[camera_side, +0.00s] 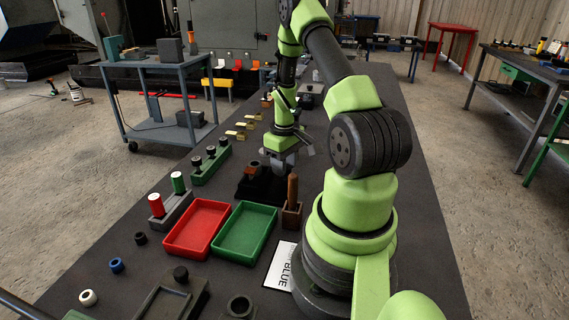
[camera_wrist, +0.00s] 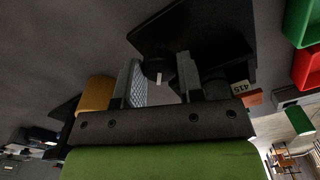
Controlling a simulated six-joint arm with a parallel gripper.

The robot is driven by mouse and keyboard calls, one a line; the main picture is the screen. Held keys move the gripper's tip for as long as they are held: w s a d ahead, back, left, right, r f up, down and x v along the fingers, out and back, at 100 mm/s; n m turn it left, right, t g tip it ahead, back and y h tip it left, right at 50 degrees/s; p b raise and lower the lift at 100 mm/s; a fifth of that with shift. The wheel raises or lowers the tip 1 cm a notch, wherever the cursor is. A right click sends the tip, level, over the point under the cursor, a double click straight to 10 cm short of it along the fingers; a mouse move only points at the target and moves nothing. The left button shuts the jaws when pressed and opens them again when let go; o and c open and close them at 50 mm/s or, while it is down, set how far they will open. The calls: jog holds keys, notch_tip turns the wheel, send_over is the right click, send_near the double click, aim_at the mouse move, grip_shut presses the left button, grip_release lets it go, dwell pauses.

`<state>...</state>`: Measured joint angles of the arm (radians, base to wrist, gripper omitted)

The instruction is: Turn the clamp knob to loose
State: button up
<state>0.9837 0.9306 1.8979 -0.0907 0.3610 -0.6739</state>
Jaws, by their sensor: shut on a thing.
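The clamp knob (camera_wrist: 158,71) is a dark round piece with a small white mark, seen between my fingers in the wrist view. It sits at a black fixture (camera_wrist: 208,32), whose dark base (camera_side: 252,190) shows below my gripper in the side view. My gripper (camera_wrist: 158,82) is shut on the knob, with one finger on each side. In the side view my gripper (camera_side: 281,158) points down over the fixture, and the knob cannot be made out there. Which setting the white mark stands for cannot be told.
A brown handle (camera_side: 292,189) stands upright in a holder close to the fixture. A green block (camera_side: 211,170) with black-topped pieces is to its left. A red tray (camera_side: 197,228) and a green tray (camera_side: 247,231) lie nearer the camera. An orange piece (camera_wrist: 96,93) is beside my gripper.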

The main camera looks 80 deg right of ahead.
jog(key=n, duration=0.3)
jog(key=shift+n, duration=0.3)
jog(key=shift+s+n, duration=0.1)
jog(key=shift+n, duration=1.8)
jog(key=o, duration=0.7)
jog(key=shift+c, duration=0.2)
notch_tip(320, 180, up, 10)
